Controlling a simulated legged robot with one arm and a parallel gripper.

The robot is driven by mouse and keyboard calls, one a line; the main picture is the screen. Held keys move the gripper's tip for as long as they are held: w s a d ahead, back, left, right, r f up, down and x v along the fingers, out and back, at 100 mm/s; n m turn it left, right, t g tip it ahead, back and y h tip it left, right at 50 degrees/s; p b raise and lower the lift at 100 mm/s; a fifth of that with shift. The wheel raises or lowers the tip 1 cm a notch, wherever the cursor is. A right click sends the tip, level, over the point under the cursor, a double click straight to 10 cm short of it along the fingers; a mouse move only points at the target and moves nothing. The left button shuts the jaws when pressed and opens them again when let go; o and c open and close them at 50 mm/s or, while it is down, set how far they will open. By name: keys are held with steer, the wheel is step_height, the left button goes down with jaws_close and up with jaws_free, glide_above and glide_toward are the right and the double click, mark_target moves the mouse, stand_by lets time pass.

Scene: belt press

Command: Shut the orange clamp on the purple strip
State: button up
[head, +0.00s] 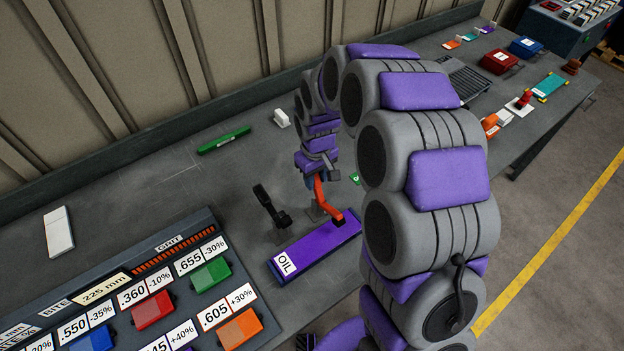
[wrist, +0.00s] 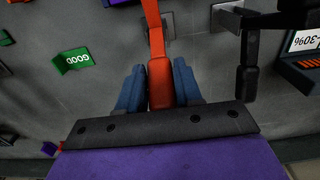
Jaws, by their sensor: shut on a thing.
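The orange clamp (head: 322,199) stands by the far edge of the purple strip (head: 320,244), its handle raised. Its black-tipped end reaches over the strip; I cannot tell whether it presses on it. My gripper (head: 316,172) is at the top of the handle. In the wrist view, the blue fingers of my gripper (wrist: 159,88) are shut on the orange handle (wrist: 160,75), one on each side. The strip has a white OIL label at its near left end. Only a sliver of purple shows at the wrist view's top edge.
A black clamp (head: 268,205) stands left of the orange one, its handle upright; it also shows in the wrist view (wrist: 249,62). A green GOOD tag (wrist: 76,59) lies nearby. A panel of coloured buttons (head: 152,310) fills the front left. A green bar (head: 224,139) lies behind.

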steer(key=shift+s+d, duration=0.1)
steer(key=shift+s, duration=0.05)
steer(key=shift+s+d, duration=0.45)
steer(key=shift+s, duration=0.2)
steer(key=shift+s+d, duration=0.45)
steer(key=shift+s, duration=0.2)
steer(key=o, duration=0.7)
steer(key=shift+w+a, duration=0.1)
steer(key=shift+c, duration=0.2)
step_height(320, 180, up, 7)
steer(key=p, duration=0.3)
